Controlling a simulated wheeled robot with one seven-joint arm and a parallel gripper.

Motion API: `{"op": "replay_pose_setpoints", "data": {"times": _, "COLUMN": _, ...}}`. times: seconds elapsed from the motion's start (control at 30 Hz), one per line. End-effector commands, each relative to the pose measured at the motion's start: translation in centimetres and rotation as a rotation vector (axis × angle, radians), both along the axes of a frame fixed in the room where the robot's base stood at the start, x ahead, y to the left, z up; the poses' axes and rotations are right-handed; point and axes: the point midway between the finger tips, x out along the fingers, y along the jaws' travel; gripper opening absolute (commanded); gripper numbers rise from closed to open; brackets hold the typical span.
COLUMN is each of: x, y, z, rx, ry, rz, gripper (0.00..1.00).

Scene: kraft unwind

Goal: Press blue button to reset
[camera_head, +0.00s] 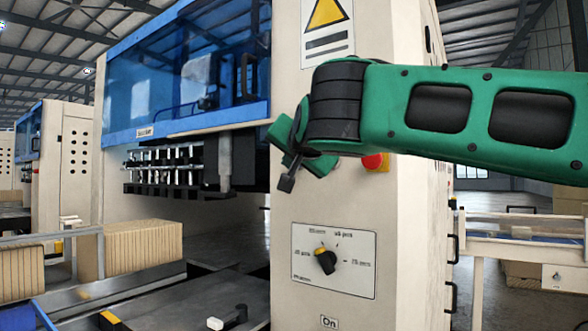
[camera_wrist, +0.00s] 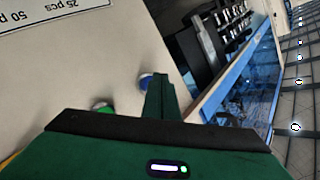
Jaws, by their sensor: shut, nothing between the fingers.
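The blue button (camera_wrist: 146,80) is on the cream machine panel. In the wrist view it shows just left of my fingertips and partly behind them. I cannot tell whether they touch it. My gripper (camera_wrist: 160,82) is shut and empty, with its fingers pointing toward the panel. In the head view my gripper (camera_head: 287,183) is in front of the machine's front column, above the dial plate. My green arm hides the blue button there. A green button (camera_wrist: 102,106) sits lower left of the blue one in the wrist view, partly covered by my gripper body.
A red button (camera_head: 375,162) on a yellow base shows just below my arm. A dial plate (camera_head: 345,277) with a black knob (camera_head: 325,261) is below. The blue-windowed machine bay (camera_head: 190,75) opens to the left. Stacked cardboard (camera_head: 130,245) stands on the left conveyor.

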Motion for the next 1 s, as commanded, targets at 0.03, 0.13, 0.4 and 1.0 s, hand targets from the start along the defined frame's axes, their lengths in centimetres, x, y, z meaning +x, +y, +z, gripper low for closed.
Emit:
{"op": "replay_pose_setpoints", "data": {"times": 0.03, "x": 0.06, "y": -0.06, "z": -0.01, "rx": 0.0, "ry": 0.001, "rz": -0.001, "gripper": 0.0}}
{"op": "replay_pose_setpoints", "data": {"times": 0.13, "x": 0.14, "y": -0.12, "z": -0.01, "rx": 0.0, "ry": 0.001, "rz": -0.001, "gripper": 0.0}}
{"op": "replay_pose_setpoints", "data": {"times": 0.4, "x": 0.36, "y": -0.29, "z": -0.01, "rx": 0.0, "ry": 0.001, "rz": -0.001, "gripper": 0.0}}
{"op": "replay_pose_setpoints", "data": {"times": 1.0, "x": 0.88, "y": -0.75, "z": -0.01, "rx": 0.0, "ry": 0.0, "rz": -0.002, "gripper": 0.0}}
